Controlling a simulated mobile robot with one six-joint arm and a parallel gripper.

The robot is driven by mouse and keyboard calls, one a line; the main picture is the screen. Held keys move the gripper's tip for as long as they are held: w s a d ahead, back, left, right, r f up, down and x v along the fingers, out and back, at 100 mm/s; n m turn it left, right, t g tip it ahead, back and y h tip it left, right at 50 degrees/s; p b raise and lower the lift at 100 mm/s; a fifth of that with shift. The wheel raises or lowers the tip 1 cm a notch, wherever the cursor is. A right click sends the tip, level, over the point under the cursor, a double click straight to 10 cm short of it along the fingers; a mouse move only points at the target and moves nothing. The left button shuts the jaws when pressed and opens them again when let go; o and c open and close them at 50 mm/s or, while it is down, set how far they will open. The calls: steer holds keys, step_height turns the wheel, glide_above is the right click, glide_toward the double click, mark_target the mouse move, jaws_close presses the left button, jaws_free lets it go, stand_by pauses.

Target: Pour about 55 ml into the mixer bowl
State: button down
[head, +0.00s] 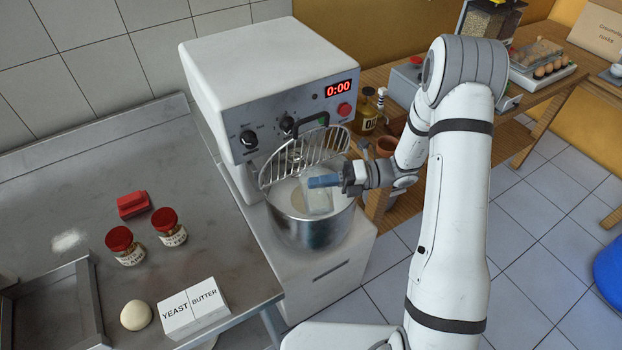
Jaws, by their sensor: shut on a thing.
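The steel mixer bowl (307,232) stands under the white mixer (262,80), with something pale inside it. My gripper (343,181) reaches in from the right, at the bowl's right rim. It is shut on a small clear container (318,201) with a blue part (323,181). The container is over the bowl's opening, in front of the raised wire guard (309,156). I cannot tell its exact tilt, its liquid level, or whether anything is flowing from it.
The mixer display (339,88) reads 0:00. On the steel counter (60,180) at left are two red-lidded jars (170,228), a red object (133,204), a dough ball (136,315) and yeast and butter boxes (193,307). An oil bottle (367,110) stands behind my gripper.

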mark_target(322, 194)
steer(key=shift+w+a+p, duration=0.1)
steer(key=shift+w+p, duration=0.3)
steer(key=shift+w, duration=0.1)
stand_by(0.4)
steer(key=shift+s+f+b, duration=0.2)
steer(key=shift+s+b, duration=0.1)
steer(key=shift+b, duration=0.25)
steer(key=shift+s+d+r+n+b, duration=0.2)
steer(key=shift+s+r+n+b, duration=0.45)
steer(key=shift+b, duration=0.3)
steer(key=shift+s+r, duration=0.15)
steer(key=shift+r, duration=0.05)
steer(key=shift+f+n+b, duration=0.15)
steer(key=shift+n+b, duration=0.1)
steer(key=shift+b, duration=0.25)
steer(key=b, duration=0.2)
steer(key=s+f+n+b, duration=0.1)
steer(key=b, duration=0.1)
steer(key=shift+d+f, duration=0.15)
steer(key=shift+f, duration=0.15)
steer(key=n+b, duration=0.1)
steer(key=b, duration=0.2)
steer(key=shift+s+f+t, duration=0.1)
steer(key=shift+s+t, duration=0.2)
steer(key=shift+s, duration=0.05)
steer(key=shift+s+n+b, duration=0.1)
steer(key=shift+n+b, duration=0.3)
steer(key=shift+b, duration=0.25)
steer(key=shift+r, duration=0.2)
